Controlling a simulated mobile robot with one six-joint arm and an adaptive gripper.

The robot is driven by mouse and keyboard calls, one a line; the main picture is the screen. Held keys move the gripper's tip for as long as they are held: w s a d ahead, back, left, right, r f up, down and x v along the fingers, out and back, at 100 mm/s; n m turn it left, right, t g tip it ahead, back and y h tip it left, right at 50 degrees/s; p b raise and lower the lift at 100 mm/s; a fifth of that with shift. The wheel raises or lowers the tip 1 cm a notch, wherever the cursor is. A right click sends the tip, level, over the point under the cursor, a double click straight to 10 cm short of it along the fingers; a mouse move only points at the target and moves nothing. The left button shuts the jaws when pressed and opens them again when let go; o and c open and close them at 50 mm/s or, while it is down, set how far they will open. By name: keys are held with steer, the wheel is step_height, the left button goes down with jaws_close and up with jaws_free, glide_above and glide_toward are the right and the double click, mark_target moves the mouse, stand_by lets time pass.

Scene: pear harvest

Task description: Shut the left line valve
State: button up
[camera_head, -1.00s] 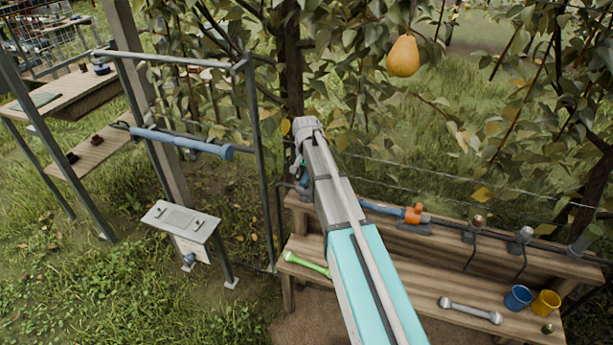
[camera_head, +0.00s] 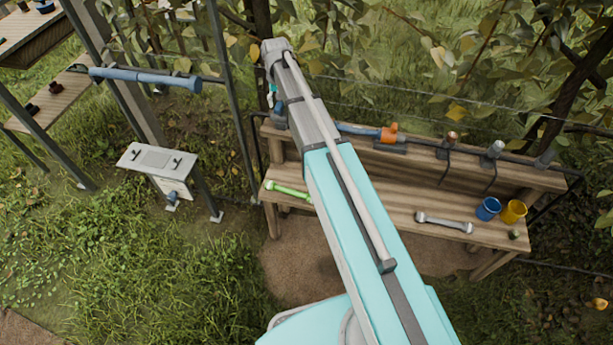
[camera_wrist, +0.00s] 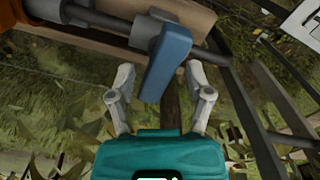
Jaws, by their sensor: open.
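The left line valve has a flat blue lever handle (camera_wrist: 166,62) on a grey pipe in the wrist view. My gripper (camera_wrist: 158,82) is open, with one pale finger on each side of the handle's lower part. I cannot tell whether either finger touches it. In the head view the valve (camera_head: 279,114) is a small blue patch at the left end of the bench's back rail, mostly hidden by my arm. My gripper (camera_head: 271,92) hangs just above it, partly hidden by my wrist.
An orange valve (camera_head: 389,133) sits further right on the same line. The bench (camera_head: 375,200) holds a green tool (camera_head: 288,191), a wrench (camera_head: 444,222), a blue cup (camera_head: 487,208) and a yellow cup (camera_head: 513,211). A metal post (camera_head: 232,95) and a grey panel (camera_head: 157,158) stand left.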

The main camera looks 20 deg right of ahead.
steer(key=n, duration=1.3)
step_height(320, 180, up, 14)
steer(key=p, duration=1.4)
steer(key=s+d+f+m+b, duration=0.1)
steer(key=s+f+m+b, duration=1)
steer(key=s+f+b, duration=1.1)
steer(key=s, duration=0.4)
steer(key=shift+d+f+m+b, duration=0.25)
steer(key=shift+f+m+b, duration=0.05)
steer(key=shift+m, duration=0.1)
stand_by(0.4)
steer(key=shift+r, duration=0.1)
step_height(320, 180, up, 22)
steer(key=n+p, duration=0.3)
steer(key=p, duration=1.9)
glide_above(282, 106)
steer(key=w, duration=0.2)
steer(key=shift+a+r, duration=0.15)
